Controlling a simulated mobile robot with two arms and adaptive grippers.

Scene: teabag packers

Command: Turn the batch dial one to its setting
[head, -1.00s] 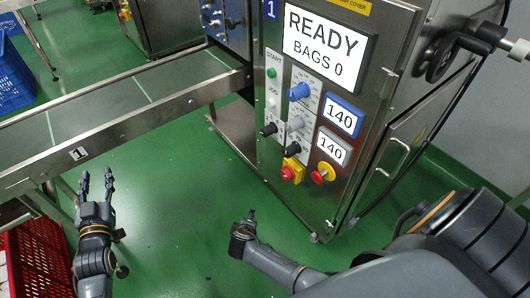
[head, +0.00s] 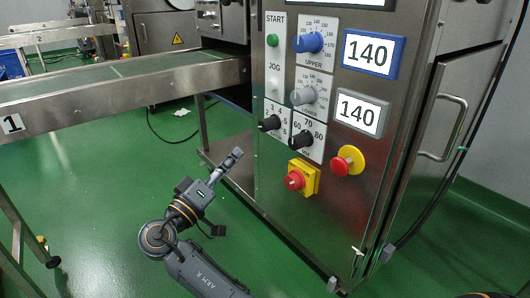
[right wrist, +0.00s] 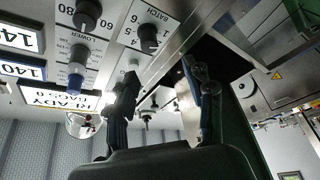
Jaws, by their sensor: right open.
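The batch dial (head: 270,123) is a small black knob at the lower left of the machine's control panel, ringed by printed numbers. The number its pointer marks is too small to tell. In the right wrist view the batch dial (right wrist: 149,38) shows under the word BATCH, upside down, beyond the fingers. My right gripper (head: 231,160) is left of and below the dial in the head view, apart from it. Its two fingers (right wrist: 165,105) are spread with nothing between them. My left gripper is out of view.
A black size dial (head: 301,140) is just right of the batch dial. Above are a grey lower dial (head: 303,95) and a blue upper dial (head: 312,42). A red knob on a yellow block (head: 303,178) is below. A conveyor (head: 120,83) runs left. Green floor (head: 90,190) is open.

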